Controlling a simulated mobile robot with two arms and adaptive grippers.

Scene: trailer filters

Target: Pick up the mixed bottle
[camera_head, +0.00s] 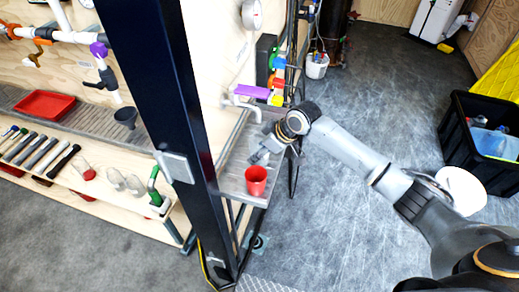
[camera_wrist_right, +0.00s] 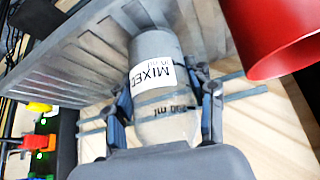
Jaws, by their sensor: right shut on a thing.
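The mixed bottle (camera_wrist_right: 155,60) is a grey cylinder with a white label reading "MIXED", seen in the right wrist view. My right gripper (camera_wrist_right: 163,108) has a finger on each side of the bottle and is shut on it. In the head view my right gripper (camera_head: 270,150) is over the small grey shelf (camera_head: 232,183), just behind the red cup. The bottle is hard to make out there, and I cannot tell whether it touches the shelf. My left gripper is not in view.
A red cup (camera_head: 256,180) stands on the shelf close to my right gripper; it also shows in the wrist view (camera_wrist_right: 275,35). A pipe (camera_head: 243,105) with coloured valves is above the shelf. A dark post (camera_head: 165,100) stands to the left. The floor at right is partly clear.

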